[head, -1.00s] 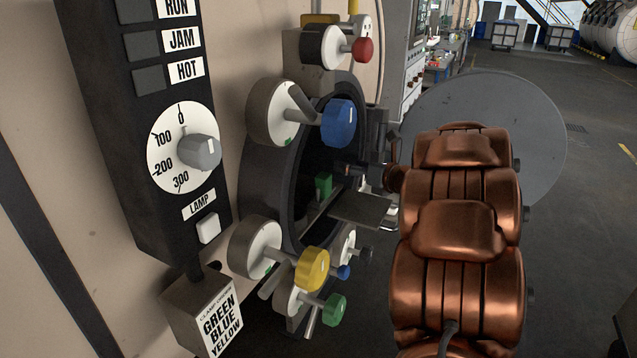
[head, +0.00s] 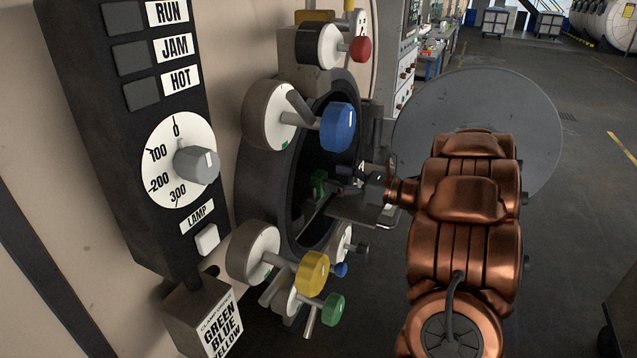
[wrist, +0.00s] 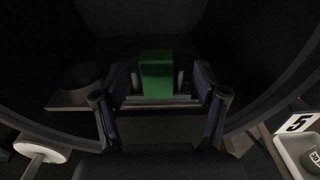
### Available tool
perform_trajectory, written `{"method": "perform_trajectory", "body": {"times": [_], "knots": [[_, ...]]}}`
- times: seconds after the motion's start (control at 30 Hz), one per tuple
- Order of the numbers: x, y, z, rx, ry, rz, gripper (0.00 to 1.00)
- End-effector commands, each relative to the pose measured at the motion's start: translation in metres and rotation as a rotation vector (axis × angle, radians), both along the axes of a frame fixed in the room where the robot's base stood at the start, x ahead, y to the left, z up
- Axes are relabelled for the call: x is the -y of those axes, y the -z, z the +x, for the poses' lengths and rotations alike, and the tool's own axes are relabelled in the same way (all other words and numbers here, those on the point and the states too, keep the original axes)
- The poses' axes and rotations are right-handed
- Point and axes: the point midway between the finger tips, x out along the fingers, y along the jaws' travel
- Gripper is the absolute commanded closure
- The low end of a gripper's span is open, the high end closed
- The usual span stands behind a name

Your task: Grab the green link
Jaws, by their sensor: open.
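The green link (wrist: 157,74) is a green block inside the dark round opening of the machine. In the wrist view it stands upright in the middle, between and a little beyond my open fingers. It also shows small in the head view (head: 318,183), just inside the opening. My gripper (wrist: 161,95) is open, with one finger on each side of the block and dark gaps between. In the head view my gripper (head: 345,177) reaches into the opening from the right. Contact with the link cannot be seen.
The dark opening rim (head: 253,178) surrounds the reach. A flat grey shelf (head: 355,211) lies below my gripper. A blue knob (head: 338,127), a yellow knob (head: 312,272) and a green knob (head: 334,309) stick out nearby. A large round door (head: 480,100) stands open behind my arm.

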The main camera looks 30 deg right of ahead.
Motion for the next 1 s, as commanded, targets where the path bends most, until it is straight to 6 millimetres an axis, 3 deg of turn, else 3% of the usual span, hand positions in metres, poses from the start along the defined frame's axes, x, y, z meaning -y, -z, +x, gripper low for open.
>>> {"method": "perform_trajectory", "body": {"times": [0.4, 0.77, 1.0], "knots": [[-0.027, 0.002, 0.035, -0.002, -0.004, 0.003, 0.28], [-0.029, 0.004, 0.04, -0.001, -0.003, 0.001, 0.28], [-0.029, 0.004, 0.04, -0.001, -0.003, 0.001, 0.5]]}}
